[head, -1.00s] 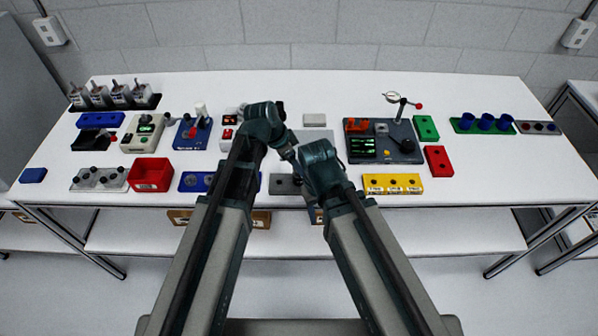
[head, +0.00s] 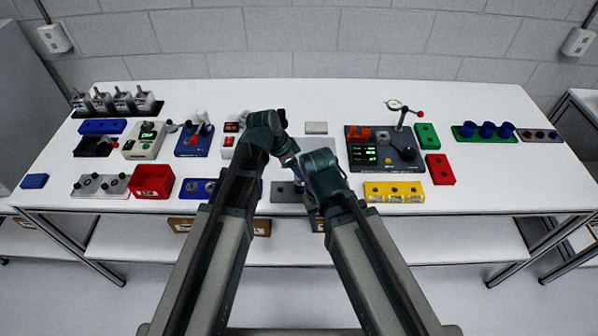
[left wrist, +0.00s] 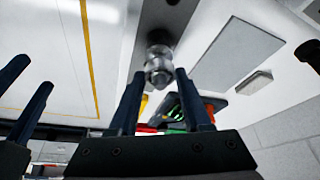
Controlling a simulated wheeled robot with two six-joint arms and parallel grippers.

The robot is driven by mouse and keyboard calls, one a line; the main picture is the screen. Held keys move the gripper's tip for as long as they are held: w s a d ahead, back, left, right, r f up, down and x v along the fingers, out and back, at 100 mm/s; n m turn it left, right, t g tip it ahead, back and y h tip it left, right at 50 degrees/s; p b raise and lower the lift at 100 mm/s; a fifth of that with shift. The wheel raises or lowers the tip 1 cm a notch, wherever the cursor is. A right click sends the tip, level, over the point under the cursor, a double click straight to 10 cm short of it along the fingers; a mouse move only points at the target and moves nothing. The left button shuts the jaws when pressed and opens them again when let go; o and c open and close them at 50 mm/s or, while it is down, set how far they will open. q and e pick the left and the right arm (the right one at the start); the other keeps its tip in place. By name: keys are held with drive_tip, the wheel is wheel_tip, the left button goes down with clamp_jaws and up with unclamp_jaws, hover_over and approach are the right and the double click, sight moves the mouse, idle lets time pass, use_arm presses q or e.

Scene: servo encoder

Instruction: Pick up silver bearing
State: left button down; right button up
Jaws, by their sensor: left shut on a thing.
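The silver bearing (left wrist: 158,68) is a small shiny metal piece in the left wrist view. It sits between the fingertips of my left gripper (left wrist: 158,82), which is shut on it. A dark round part shows just beyond the bearing, over a grey strip; I cannot tell if they touch. In the head view my left gripper (head: 294,166) points down above the grey block (head: 288,192) at the table's front middle, and the bearing cannot be made out. A second pair of fingers, my right gripper (left wrist: 32,82), shows apart at the left edge of the wrist view.
A red bin (head: 152,181) and a blue fixture (head: 195,188) stand to the left. A yellow block (head: 394,192), a dark test station (head: 372,152) and a red block (head: 440,169) stand to the right. The white table (head: 500,190) is clear at front right.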

use_arm(q)
drive_tip(key=shift+r, duration=0.1)
wheel_tip(320, 180, up, 10)
drive_tip(key=p, duration=1)
